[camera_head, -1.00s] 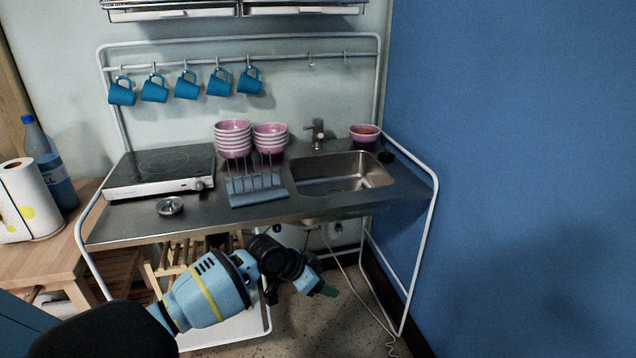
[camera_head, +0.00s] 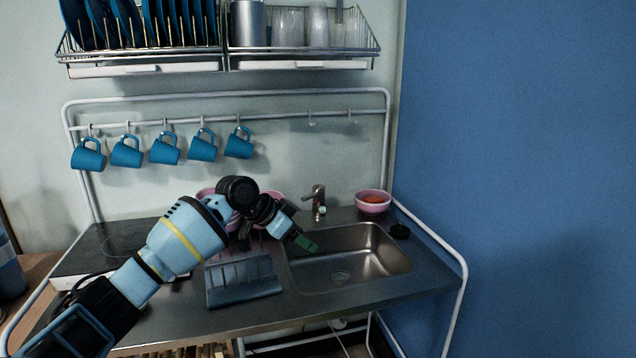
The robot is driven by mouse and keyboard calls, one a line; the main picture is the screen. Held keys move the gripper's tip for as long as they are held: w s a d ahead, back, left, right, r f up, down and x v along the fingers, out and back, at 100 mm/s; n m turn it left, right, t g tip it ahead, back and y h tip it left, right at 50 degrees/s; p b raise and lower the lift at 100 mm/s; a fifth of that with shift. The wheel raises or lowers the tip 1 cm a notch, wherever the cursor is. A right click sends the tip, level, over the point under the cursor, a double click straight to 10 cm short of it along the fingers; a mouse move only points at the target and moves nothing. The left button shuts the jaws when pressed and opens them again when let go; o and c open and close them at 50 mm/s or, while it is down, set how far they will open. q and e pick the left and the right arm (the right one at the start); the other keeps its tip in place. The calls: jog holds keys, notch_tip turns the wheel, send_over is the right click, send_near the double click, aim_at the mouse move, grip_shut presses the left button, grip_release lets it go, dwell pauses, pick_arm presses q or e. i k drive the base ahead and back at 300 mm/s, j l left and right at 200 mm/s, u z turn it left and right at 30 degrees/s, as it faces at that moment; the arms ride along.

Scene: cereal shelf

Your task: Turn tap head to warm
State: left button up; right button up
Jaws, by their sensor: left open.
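The tap (camera_head: 318,200) is a small dark metal mixer with a head on top, standing upright at the back edge of the sink (camera_head: 350,262). The exact turn of its head is too small to tell. My left gripper (camera_head: 307,243) has green fingertips and is open and empty. It shows over the left back part of the sink, a little below and left of the tap and apart from it in the picture. My right gripper does not show.
My left arm hides much of the pink bowls (camera_head: 206,192). A grey dish rack (camera_head: 243,280) stands left of the sink. A pink bowl (camera_head: 373,202) stands right of the tap. Blue mugs (camera_head: 165,149) hang behind. A blue wall (camera_head: 520,180) bounds the right side.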

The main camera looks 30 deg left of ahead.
aim_at(319, 188)
jog(key=i+j, duration=1.05)
